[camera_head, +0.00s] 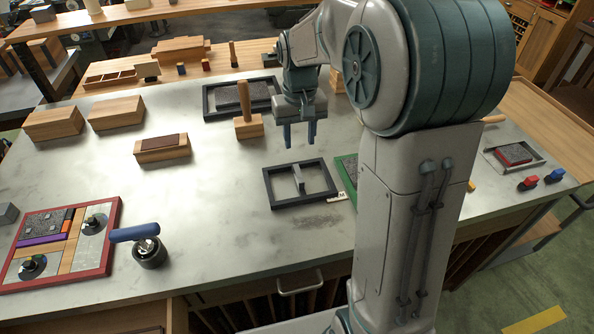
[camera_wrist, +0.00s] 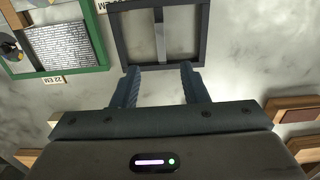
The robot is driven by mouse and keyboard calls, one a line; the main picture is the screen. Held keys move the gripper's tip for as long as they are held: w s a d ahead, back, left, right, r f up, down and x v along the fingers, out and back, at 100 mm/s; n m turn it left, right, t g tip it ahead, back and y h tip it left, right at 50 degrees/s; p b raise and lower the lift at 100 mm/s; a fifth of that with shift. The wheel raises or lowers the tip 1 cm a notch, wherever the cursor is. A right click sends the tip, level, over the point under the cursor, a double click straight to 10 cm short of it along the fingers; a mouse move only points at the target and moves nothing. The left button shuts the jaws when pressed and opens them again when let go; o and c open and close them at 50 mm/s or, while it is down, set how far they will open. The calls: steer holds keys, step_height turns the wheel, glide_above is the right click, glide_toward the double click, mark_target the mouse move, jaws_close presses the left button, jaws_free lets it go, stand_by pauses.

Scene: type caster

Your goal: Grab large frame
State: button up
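A dark rectangular frame (camera_head: 268,188) with a pale bar (camera_head: 299,178) across its opening lies flat on the table. It also shows at the top of the wrist view (camera_wrist: 204,35). My gripper (camera_head: 299,140) is open and empty above the table, just behind the frame in the head view. In the wrist view my fingertips (camera_wrist: 160,69) appear close to the frame's near edge; contact cannot be told. A red frame (camera_head: 112,232) lies front left, a green frame (camera_wrist: 104,35) is mostly hidden behind my arm in the head view, and another dark frame (camera_head: 207,103) lies behind.
A wooden block with an upright handle (camera_head: 246,115) stands left of my gripper. Wooden blocks (camera_head: 54,123) sit at the back left. A blue-handled tool (camera_head: 148,247) stands beside the red frame.

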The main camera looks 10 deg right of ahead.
mark_target(299, 173)
step_height(299, 173, down, 8)
steer(key=shift+w+f+p, duration=0.15)
steer(key=shift+f+p, duration=0.1)
steer(key=shift+p, duration=0.05)
steer(key=shift+w+f+p, duration=0.15)
steer(key=shift+f+p, duration=0.55)
steer(key=shift+f, duration=2)
jaws_close()
steer(key=shift+w+r, duration=0.1)
steer(key=shift+r, duration=0.05)
